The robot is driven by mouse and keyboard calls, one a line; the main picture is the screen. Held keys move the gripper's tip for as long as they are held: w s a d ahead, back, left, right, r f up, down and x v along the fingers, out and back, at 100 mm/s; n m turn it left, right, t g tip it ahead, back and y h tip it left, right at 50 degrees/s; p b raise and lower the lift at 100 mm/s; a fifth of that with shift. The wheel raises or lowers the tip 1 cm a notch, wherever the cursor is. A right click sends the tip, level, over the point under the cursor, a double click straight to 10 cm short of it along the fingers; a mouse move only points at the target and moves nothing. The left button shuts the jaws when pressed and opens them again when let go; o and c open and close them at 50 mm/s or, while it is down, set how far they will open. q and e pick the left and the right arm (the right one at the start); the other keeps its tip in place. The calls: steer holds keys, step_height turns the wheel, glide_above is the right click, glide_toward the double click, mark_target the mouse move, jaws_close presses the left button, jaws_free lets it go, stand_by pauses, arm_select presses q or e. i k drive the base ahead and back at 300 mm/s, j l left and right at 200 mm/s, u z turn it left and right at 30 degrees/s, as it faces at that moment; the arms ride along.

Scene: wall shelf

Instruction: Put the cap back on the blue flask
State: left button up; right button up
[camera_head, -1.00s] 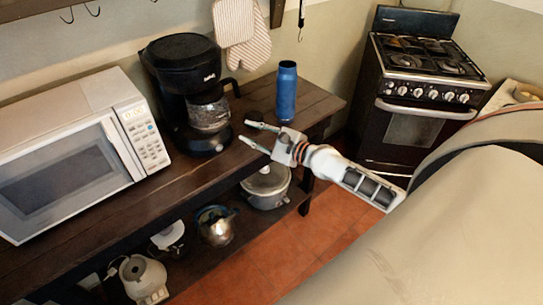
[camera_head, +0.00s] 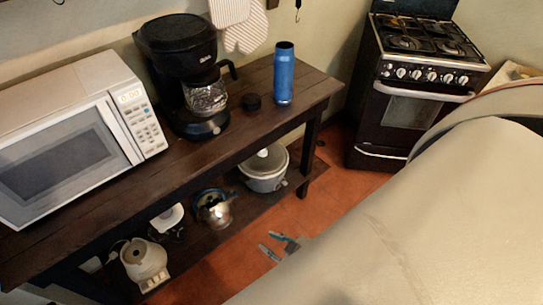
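The blue flask (camera_head: 284,78) stands upright near the right end of the dark wooden shelf top, and its top looks dark and uncovered. My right gripper (camera_head: 267,241) is low, in front of the shelf over the red floor, well away from flask and cap. Its two fingers look apart with nothing between them; my own pale body hides the rest of the arm. My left gripper is not in view.
A black coffee maker (camera_head: 181,68) stands left of the cap, and a white microwave (camera_head: 77,135) farther left. Pots and appliances sit on the lower shelf, including a grey cooker (camera_head: 265,172). A stove (camera_head: 418,85) stands at right.

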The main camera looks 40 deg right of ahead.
mark_target(284, 57)
steer(key=z, duration=1.25)
